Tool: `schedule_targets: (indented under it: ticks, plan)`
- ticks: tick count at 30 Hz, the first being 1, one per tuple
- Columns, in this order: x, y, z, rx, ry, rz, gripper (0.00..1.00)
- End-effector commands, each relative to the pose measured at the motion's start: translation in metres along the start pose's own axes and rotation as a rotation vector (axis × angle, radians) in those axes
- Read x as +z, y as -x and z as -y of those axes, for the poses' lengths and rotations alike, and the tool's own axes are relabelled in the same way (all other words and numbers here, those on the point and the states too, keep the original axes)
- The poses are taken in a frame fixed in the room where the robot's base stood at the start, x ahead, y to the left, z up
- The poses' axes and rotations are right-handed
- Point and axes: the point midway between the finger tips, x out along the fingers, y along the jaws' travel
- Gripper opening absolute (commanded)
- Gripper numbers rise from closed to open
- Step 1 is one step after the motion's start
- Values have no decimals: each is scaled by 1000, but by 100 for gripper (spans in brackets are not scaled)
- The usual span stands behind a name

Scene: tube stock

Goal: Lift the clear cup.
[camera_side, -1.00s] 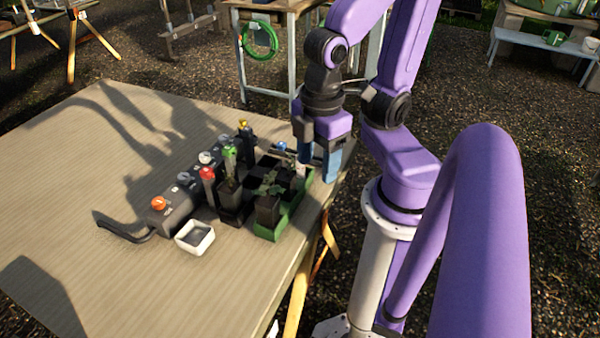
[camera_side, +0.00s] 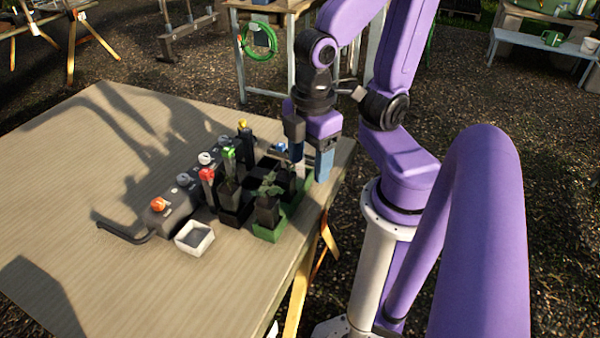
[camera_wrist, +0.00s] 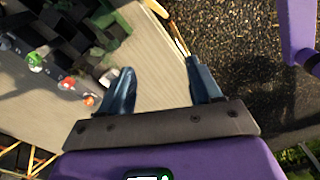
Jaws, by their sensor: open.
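I cannot make out the clear cup in either view; my gripper hides part of the table's far right corner in the side view. My gripper (camera_side: 311,163) is at that corner, just behind the plant tray. Its two blue fingers point down and stand apart. In the wrist view the fingers (camera_wrist: 163,80) are spread, with bare table top and the table's edge between them. I see nothing held.
A green tray (camera_side: 270,235) with dark plant pots stands just in front of my gripper. Left of it is a dark manifold (camera_side: 177,212) with coloured knobs. A small white square dish (camera_side: 195,237) sits in front. The table's left side (camera_side: 80,190) is clear.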

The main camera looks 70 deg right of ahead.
Motion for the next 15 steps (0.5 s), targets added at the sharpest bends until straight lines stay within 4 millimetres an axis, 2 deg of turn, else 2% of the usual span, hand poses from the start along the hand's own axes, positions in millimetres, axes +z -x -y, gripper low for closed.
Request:
schedule_targets:
  ticks: [6,15]
  plan:
    - [-17,-5,-40,15,49,-1,63]
    - [-30,-13,-96,37,133,4,63]
